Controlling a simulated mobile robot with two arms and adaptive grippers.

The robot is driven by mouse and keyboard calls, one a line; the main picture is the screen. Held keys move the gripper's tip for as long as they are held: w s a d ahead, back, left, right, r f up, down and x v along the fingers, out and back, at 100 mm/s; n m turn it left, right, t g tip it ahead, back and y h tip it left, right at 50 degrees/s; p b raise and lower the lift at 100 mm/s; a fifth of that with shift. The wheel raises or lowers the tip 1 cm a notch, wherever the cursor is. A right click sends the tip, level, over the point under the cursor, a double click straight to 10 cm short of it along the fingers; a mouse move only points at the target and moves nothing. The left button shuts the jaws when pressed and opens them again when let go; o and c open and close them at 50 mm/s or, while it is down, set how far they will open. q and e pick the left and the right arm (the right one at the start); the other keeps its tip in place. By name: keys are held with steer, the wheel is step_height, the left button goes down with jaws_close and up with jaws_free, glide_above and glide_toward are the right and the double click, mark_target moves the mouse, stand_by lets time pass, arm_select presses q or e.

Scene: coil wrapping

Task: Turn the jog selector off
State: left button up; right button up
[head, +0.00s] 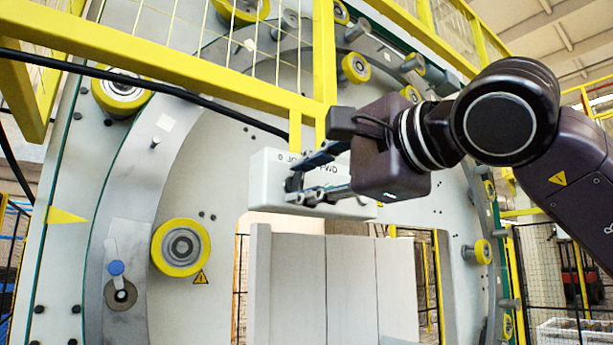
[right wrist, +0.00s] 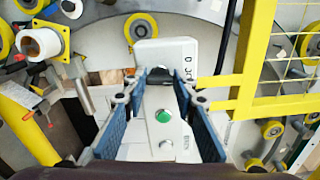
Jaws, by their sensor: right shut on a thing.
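The white control box (head: 268,178) hangs below the yellow rail in the head view, with "0", "FWD" and a partly covered word on its face. My right gripper (head: 296,184) is at the front of this box, its fingers shut on the jog selector. The selector is mostly hidden by the fingers; a dark part (right wrist: 160,76) shows between the blue-padded fingertips in the right wrist view. I cannot tell which mark it points to. A green button (right wrist: 162,116) shows on the box, nearer the wrist camera. My left gripper is not in view.
A yellow guard rail (head: 150,57) and post stand close above and behind the box. A black cable (head: 170,97) runs along it. Behind is a large ring machine with yellow rollers (head: 181,247). Pale grey panels (head: 300,285) stand below the box.

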steer(key=shift+n, duration=0.7)
steer(key=o, duration=1.1)
steer(key=shift+s, duration=0.1)
steer(key=v, duration=1.2)
